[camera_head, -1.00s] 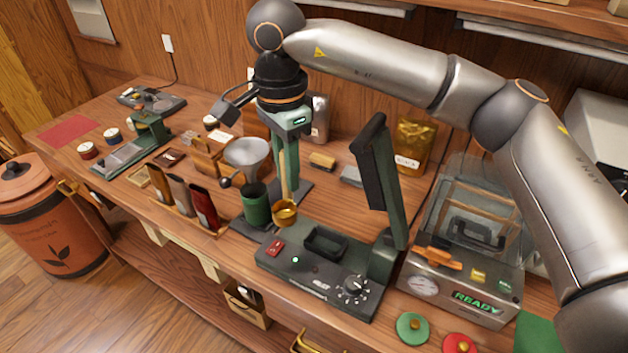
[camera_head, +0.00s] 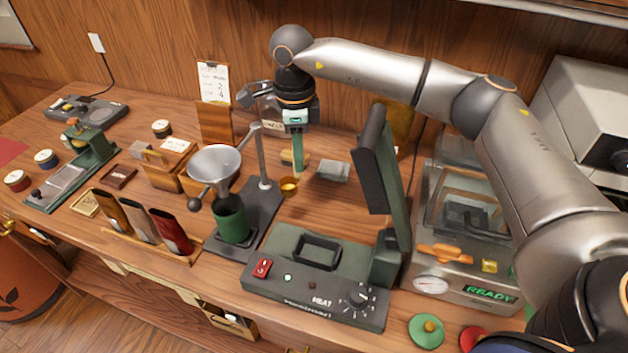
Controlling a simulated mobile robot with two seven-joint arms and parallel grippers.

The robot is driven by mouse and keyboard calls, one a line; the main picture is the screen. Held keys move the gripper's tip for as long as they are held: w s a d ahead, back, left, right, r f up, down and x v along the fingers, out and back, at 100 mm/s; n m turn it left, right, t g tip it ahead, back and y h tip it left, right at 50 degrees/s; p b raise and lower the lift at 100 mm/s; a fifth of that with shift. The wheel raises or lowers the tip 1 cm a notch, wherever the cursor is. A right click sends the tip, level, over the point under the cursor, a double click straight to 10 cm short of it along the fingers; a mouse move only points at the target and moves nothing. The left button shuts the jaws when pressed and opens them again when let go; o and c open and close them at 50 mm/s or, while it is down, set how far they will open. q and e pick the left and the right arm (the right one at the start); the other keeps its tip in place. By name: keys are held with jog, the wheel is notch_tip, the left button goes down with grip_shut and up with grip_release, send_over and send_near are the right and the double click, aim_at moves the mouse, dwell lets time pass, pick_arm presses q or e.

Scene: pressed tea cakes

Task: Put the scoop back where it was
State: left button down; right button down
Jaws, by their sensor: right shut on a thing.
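The scoop (camera_head: 289,187) has a small brass bowl and hangs below my right gripper (camera_head: 298,150). My right gripper is shut on the scoop, whose handle is mostly hidden by the green fingers. The bowl is just right of the funnel stand's base, near the table top; I cannot tell if it touches. My left gripper is not in view.
A grey funnel (camera_head: 214,163) on a stand is over a green cup (camera_head: 231,222), left of the scoop. The heat press (camera_head: 318,275) with raised lid (camera_head: 371,160) stands in front and right. A grey block (camera_head: 333,171) lies behind the scoop. The sealing machine (camera_head: 463,270) is farther right.

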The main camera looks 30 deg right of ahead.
jog(key=d+f+b, duration=0.1)
jog(key=f+b, duration=0.1)
jog(key=f, duration=0.1)
jog(key=w+d+f+b, duration=0.1)
jog(key=d+f+b, duration=0.1)
jog(key=f, duration=0.1)
jog(key=w+d+f+b, duration=0.1)
jog(key=f+b, duration=0.2)
jog(key=shift+d+f, duration=0.1)
jog(key=shift+d, duration=0.3)
jog(key=c, duration=0.8)
grip_release()
jog(key=shift+f, duration=0.1)
jog(key=shift+o, duration=0.2)
